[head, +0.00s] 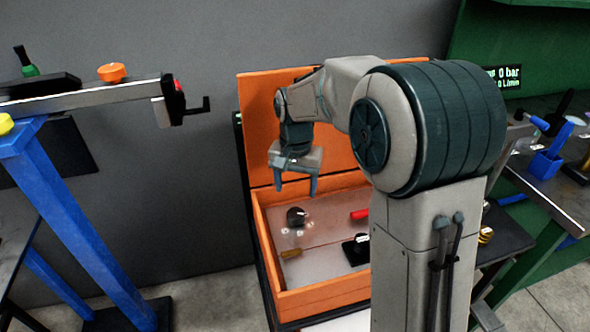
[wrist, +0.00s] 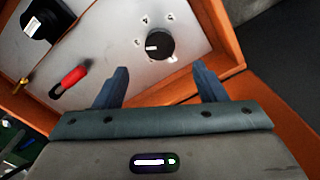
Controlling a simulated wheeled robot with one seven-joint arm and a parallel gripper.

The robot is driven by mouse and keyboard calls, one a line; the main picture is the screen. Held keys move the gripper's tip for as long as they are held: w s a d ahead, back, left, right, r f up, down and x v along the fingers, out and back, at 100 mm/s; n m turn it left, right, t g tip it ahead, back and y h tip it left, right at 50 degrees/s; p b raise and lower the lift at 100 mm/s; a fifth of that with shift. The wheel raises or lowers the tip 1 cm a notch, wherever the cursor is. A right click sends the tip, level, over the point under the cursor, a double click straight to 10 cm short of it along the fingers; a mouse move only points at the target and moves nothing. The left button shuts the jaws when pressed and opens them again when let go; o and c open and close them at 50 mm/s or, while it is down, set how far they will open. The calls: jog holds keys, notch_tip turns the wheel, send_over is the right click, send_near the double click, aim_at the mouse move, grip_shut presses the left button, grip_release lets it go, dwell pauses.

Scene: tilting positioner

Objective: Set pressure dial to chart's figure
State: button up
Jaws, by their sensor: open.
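A round black dial (head: 296,216) with a white pointer mark sits on the grey panel inside the open orange box. It also shows in the wrist view (wrist: 160,47), with small white figures around it. My gripper (head: 298,190) is open and empty, apart from the dial and just above it in the head view. In the wrist view its two fingers (wrist: 160,80) stand apart, with the dial beyond and between them. A dark display (head: 506,77) at the upper right reads "0 bar". I cannot make out a chart in either view.
On the same panel are a red handle (head: 359,214), a black knob (head: 357,250) and a brass fitting (head: 291,253). The orange box's walls (head: 322,297) and raised lid (head: 262,130) surround the panel. A blue stand (head: 70,215) with a beam is at left.

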notch_tip(320, 180, up, 5)
dwell(0.3)
jog(key=s+d+n+t, duration=0.1)
jog(key=s+d, duration=0.2)
jog(key=s, duration=0.4)
jog(key=s+d+n+t, duration=0.1)
jog(key=s+d, duration=0.3)
jog(key=s, duration=0.3)
jog(key=s+d+f+n+p, duration=0.1)
jog(key=s+d, duration=0.2)
jog(key=s, duration=0.4)
jog(key=shift+s+d+n+t, duration=0.15)
jog(key=shift+s+n+t, duration=0.15)
jog(key=shift+t, duration=0.1)
